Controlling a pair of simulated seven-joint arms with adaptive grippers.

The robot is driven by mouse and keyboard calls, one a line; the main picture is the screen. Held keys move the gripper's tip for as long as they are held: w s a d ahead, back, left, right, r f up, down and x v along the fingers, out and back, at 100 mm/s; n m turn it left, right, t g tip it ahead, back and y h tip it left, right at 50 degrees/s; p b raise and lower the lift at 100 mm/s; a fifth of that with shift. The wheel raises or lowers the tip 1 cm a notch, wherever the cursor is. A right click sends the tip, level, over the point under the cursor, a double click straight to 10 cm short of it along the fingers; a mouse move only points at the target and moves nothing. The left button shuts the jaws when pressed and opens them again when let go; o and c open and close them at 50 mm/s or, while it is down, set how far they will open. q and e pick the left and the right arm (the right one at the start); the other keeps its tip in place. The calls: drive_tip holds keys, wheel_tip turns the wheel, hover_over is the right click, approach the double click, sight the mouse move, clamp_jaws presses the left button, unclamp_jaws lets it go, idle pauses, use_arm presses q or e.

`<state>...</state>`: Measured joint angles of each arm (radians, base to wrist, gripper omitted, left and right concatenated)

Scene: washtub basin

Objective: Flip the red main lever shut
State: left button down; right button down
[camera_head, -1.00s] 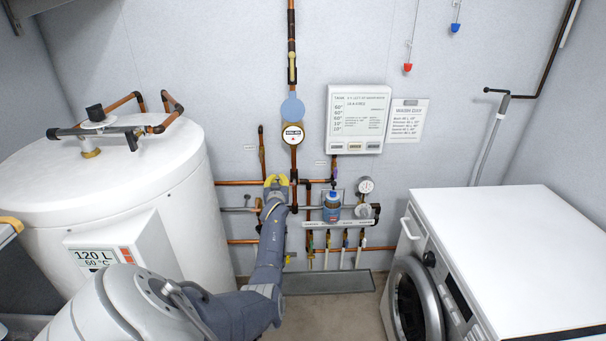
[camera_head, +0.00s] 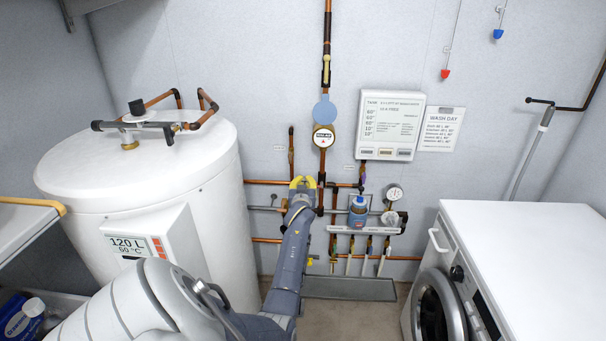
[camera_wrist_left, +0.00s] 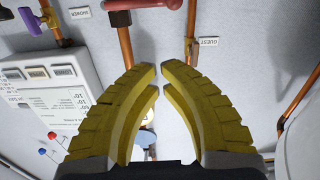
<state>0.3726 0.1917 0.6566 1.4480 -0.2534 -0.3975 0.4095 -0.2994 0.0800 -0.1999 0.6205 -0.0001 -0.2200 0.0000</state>
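My left gripper (camera_head: 303,183) is in front of the copper pipework on the back wall, just left of the main vertical pipe (camera_head: 326,40). Its yellow fingers (camera_wrist_left: 160,78) are apart with a narrow gap at the tips and nothing between them. The red lever (camera_wrist_left: 145,4) shows at the top edge of the left wrist view, lying roughly crosswise from a copper pipe, partly cut off. It is beyond the fingertips and apart from them. In the head view I cannot make it out; the gripper covers that area. My right gripper is not in view.
A white boiler tank (camera_head: 135,160) stands left and a washing machine (camera_head: 520,250) right. A capped guest pipe (camera_wrist_left: 190,40) and a wall panel (camera_wrist_left: 45,90) flank the fingers.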

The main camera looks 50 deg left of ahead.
use_arm(q)
drive_tip(key=shift+v, duration=2.2)
drive_tip(key=shift+r, duration=0.1)
